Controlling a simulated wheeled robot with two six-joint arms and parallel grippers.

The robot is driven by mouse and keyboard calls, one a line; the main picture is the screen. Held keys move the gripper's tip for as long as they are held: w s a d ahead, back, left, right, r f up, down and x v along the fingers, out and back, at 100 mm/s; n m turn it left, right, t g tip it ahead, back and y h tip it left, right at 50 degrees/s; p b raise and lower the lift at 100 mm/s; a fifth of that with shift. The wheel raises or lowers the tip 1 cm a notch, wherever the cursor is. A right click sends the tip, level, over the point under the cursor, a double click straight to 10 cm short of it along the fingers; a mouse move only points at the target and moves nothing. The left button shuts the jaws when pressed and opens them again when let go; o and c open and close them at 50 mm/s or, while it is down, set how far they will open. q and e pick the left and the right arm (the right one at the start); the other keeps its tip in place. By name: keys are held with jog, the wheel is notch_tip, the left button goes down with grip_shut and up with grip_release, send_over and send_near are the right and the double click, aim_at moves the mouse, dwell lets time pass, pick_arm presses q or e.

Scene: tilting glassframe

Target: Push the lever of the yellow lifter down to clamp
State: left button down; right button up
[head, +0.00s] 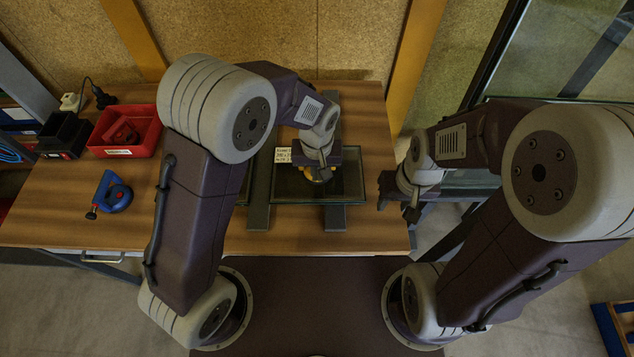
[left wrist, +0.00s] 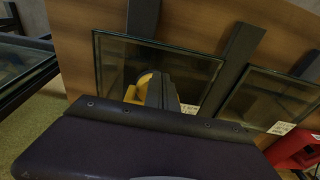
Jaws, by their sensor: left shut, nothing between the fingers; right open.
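The yellow lifter (head: 309,176) sits on a glass pane (head: 350,186) on the table, mostly hidden under my left gripper in the head view. In the left wrist view part of the yellow lifter (left wrist: 132,95) shows beside and behind the fingers. Its lever cannot be made out clearly. My left gripper (head: 319,172) is shut and empty, right over or at the lifter; its closed fingers show in the left wrist view (left wrist: 161,90). I cannot tell whether they touch it. My right gripper (head: 399,198) is open and empty, off the table's right edge.
Dark bars (head: 259,190) support the pane. A second pane (left wrist: 268,97) lies beside it. A blue lifter (head: 116,197), a red bin (head: 144,136) and a black box (head: 66,137) are on the left of the table (head: 60,215). A large glass frame (head: 560,50) stands at right.

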pick_arm(q)
jog(key=shift+f, duration=0.3)
notch_tip(320, 180, down, 4)
jog(key=b, duration=0.2)
jog(key=shift+b, duration=0.35)
jog(key=shift+r, duration=0.3)
jog(key=s, duration=0.1)
jog(key=s+r+p, duration=0.1)
jog(key=s, duration=0.1)
jog(key=shift+r, duration=0.1)
jog(key=shift+r, duration=0.35)
notch_tip(320, 180, up, 8)
jog(key=p, duration=0.1)
jog(key=shift+s, duration=0.45)
